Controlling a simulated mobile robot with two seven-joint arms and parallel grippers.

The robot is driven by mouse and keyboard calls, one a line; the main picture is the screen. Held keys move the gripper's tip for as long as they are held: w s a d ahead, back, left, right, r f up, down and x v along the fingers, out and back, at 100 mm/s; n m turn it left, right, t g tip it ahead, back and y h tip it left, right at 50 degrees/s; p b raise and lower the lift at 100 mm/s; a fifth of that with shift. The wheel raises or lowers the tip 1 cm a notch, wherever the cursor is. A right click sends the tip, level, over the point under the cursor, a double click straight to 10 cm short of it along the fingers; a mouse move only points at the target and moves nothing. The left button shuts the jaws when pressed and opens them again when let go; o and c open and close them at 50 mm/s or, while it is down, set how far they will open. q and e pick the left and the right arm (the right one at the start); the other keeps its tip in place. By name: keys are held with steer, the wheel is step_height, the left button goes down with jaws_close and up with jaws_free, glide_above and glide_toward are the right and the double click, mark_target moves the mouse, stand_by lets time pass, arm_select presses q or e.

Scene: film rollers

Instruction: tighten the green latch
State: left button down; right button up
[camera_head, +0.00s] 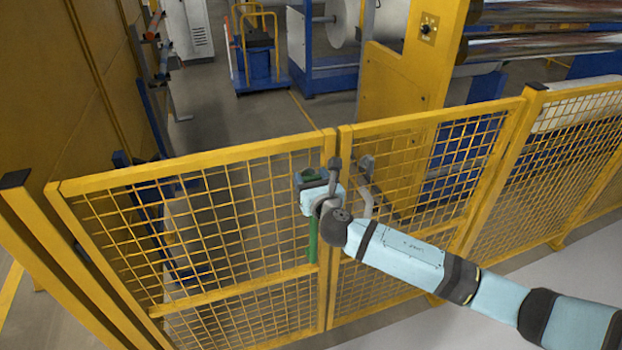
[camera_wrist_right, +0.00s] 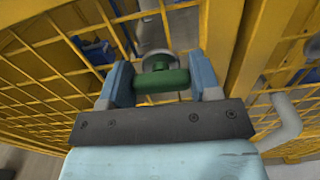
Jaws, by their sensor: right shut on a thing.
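The green latch (camera_head: 313,235) shows in the head view as a green upright bar on the left gate panel, near the seam between the two yellow mesh panels. My right gripper (camera_head: 312,181) is at its upper part and hides some of it. In the right wrist view the green latch (camera_wrist_right: 163,80) lies between the two light-blue fingers of my right gripper (camera_wrist_right: 162,83), which is shut on it. A round grey piece shows just behind the green part. My left gripper is not in view.
The yellow mesh fence (camera_head: 230,152) spans the front, with a grey bent handle (camera_head: 364,190) on the right panel beside my right wrist. Behind the fence are a yellow machine column (camera_head: 405,85), metal rollers (camera_head: 540,45) and a blue-based cart (camera_head: 257,70).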

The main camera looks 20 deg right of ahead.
steer(key=m+b, duration=0.1)
steer(key=m, duration=0.3)
steer(key=shift+f, duration=0.1)
steer(key=m, duration=0.5)
steer(key=shift+d+b, duration=0.15)
steer(key=shift+b, duration=0.25)
steer(key=m, duration=0.4)
steer(key=shift+f+b, duration=0.1)
steer(key=shift+b, duration=0.25)
steer(key=shift+m, duration=1.9)
steer(key=o, duration=0.9)
